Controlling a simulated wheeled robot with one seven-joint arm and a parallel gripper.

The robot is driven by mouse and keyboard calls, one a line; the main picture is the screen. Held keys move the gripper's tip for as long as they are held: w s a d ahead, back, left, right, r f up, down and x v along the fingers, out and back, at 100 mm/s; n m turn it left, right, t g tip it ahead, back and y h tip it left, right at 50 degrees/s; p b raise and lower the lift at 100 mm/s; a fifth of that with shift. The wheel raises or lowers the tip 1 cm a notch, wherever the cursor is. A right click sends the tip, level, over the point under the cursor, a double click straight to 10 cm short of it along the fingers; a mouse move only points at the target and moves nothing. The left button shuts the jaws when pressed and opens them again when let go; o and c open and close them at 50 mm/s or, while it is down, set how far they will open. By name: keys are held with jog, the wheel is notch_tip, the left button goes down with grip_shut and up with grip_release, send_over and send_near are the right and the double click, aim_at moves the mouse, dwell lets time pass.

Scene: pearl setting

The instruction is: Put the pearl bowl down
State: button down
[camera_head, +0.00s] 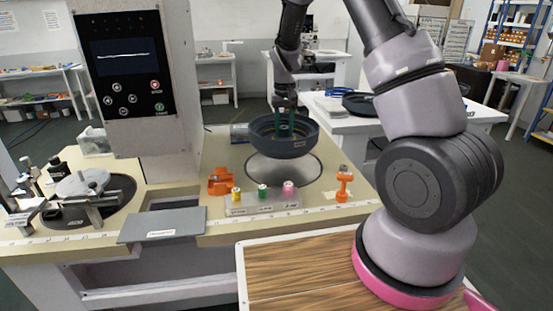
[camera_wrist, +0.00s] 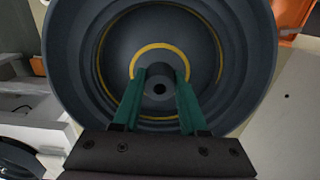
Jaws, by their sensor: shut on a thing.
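The pearl bowl (camera_head: 268,136) is a dark grey round bowl. In the head view it is above a shiny round metal base on the bench; I cannot tell whether it touches the base. My gripper (camera_head: 285,117) reaches down into the bowl from above. In the wrist view the bowl (camera_wrist: 75,60) fills most of the picture, with yellow rings inside. The green fingers of my gripper (camera_wrist: 159,85) are shut on a small dark knob at the bowl's centre. The bowl looks about level.
The metal base (camera_head: 283,168) sits on the beige bench (camera_head: 225,150). In front stand a clear rack (camera_head: 262,206) with yellow, green and pink pieces, an orange holder (camera_head: 221,182) and an orange stand (camera_head: 343,184). A tall panel machine (camera_head: 130,80) stands at left. A grey plate (camera_head: 163,225) lies front left.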

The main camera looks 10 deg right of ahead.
jog(key=shift+f, duration=3.95)
jog(key=shift+f, duration=0.1)
jog(key=shift+c, duration=2.2)
grip_release()
